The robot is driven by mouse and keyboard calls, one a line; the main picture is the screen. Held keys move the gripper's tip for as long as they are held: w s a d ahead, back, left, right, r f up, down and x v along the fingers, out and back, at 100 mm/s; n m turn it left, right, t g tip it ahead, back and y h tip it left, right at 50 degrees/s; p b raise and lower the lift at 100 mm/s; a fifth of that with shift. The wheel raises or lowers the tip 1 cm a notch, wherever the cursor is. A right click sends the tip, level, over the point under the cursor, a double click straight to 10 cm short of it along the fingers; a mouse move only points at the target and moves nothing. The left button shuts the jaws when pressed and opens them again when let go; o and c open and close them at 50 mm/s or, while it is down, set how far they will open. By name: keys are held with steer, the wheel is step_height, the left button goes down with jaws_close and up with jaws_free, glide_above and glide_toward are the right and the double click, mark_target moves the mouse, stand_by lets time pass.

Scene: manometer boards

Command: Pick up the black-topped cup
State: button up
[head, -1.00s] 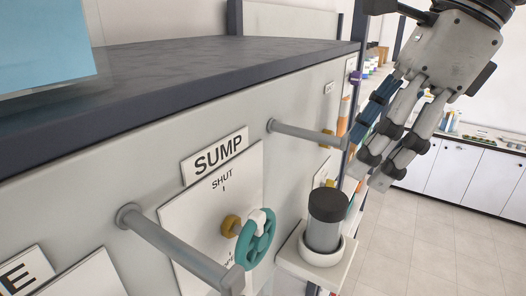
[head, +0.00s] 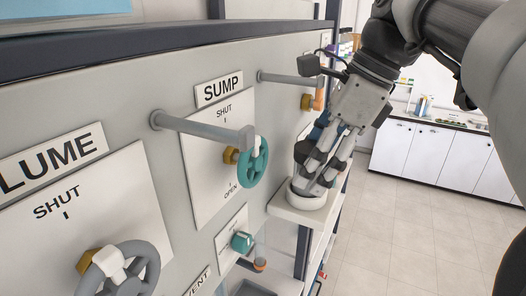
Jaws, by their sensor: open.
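The black-topped cup (head: 302,153) stands in a white round holder (head: 306,199) on a small shelf (head: 285,208) that juts from the board. Its dark top shows at the left of my fingers, and much of its grey body is hidden behind them. My gripper (head: 318,178) is open and reaches down at the cup, with its fingers low beside the body and just above the holder's rim. I cannot tell whether any finger touches the cup.
A grey bar (head: 200,129) and a teal handwheel (head: 253,161) stick out from the SUMP board left of the cup. Another grey bar (head: 290,80) juts out behind. A grey handwheel (head: 118,272) is at the front left. The floor (head: 400,220) at the right is clear.

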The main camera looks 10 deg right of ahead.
steer(key=shift+w+a+f+b, duration=0.25)
steer(key=shift+w+f+b, duration=0.3)
steer(key=shift+w+f, duration=0.4)
steer(key=shift+s+r, duration=0.2)
steer(key=shift+s, duration=0.45)
steer(key=shift+w+f, duration=0.1)
steer(key=shift+w, duration=0.25)
steer(key=c, duration=0.4)
steer(key=shift+s, duration=0.25)
steer(key=c, duration=0.4)
steer(key=shift+w, duration=0.1)
steer(key=c, duration=0.4)
